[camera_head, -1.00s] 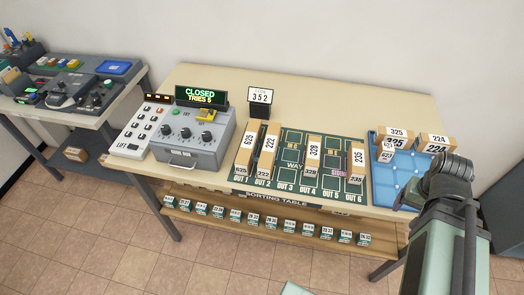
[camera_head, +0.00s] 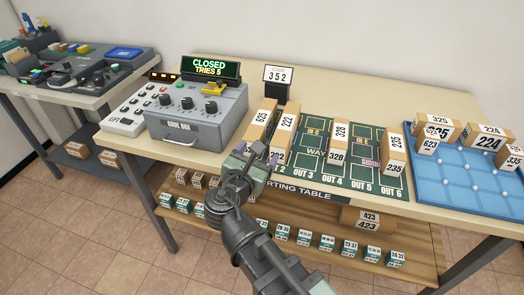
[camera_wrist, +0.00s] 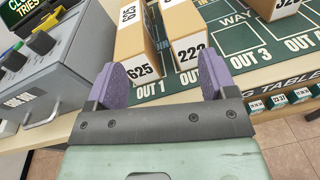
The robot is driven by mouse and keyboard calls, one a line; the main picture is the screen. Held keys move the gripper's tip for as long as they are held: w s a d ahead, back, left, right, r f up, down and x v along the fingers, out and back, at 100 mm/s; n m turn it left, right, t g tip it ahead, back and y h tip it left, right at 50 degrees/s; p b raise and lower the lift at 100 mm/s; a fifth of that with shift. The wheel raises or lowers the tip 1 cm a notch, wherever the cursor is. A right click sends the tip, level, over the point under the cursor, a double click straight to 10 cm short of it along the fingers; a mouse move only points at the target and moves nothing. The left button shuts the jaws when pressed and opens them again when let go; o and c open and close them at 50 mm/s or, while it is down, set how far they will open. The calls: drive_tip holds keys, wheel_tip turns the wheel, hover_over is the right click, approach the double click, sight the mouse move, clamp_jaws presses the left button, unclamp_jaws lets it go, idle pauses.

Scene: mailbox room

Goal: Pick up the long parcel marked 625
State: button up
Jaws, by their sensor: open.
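The long parcel marked 625 (camera_head: 261,119) is a brown box with white labels. It lies lengthwise in the OUT 1 lane of the green sorting mat (camera_head: 307,171). In the wrist view the parcel (camera_wrist: 136,43) shows its 625 end label facing me. My gripper (camera_head: 253,160) is open and empty at the near end of the parcel, in front of it and partly hiding it in the head view. In the wrist view my purple-padded fingers (camera_wrist: 164,85) stand apart, with the 625 end beyond and between them, nearer the left finger.
The parcel marked 222 (camera_head: 284,132) lies close on the right in OUT 2. Parcels 328 (camera_head: 339,143) and 235 (camera_head: 394,153) stand farther right. The grey code box (camera_head: 198,117) is close on the left. A blue tray (camera_head: 465,190) holds several parcels.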

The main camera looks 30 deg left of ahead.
sight(253, 133)
drive_tip(key=s+a+f+n+y+b, duration=0.1)
drive_tip(key=s+a+f+n+y, duration=0.1)
drive_tip(key=s+a+n, duration=0.1)
drive_tip(key=shift+t, duration=0.4)
drive_tip(key=x, duration=1)
drive_tip(key=shift+w+a+r, duration=0.1)
drive_tip(key=shift+w+r, duration=0.25)
drive_tip(key=c, duration=1.2)
drive_tip(key=shift+c, duration=0.2)
drive_tip(key=shift+r+p, duration=0.15)
drive_tip(key=shift+p, duration=0.2)
wheel_tip(253, 133, up, 20)
drive_tip(key=p, duration=1.9)
drive_tip(key=shift+p, duration=0.4)
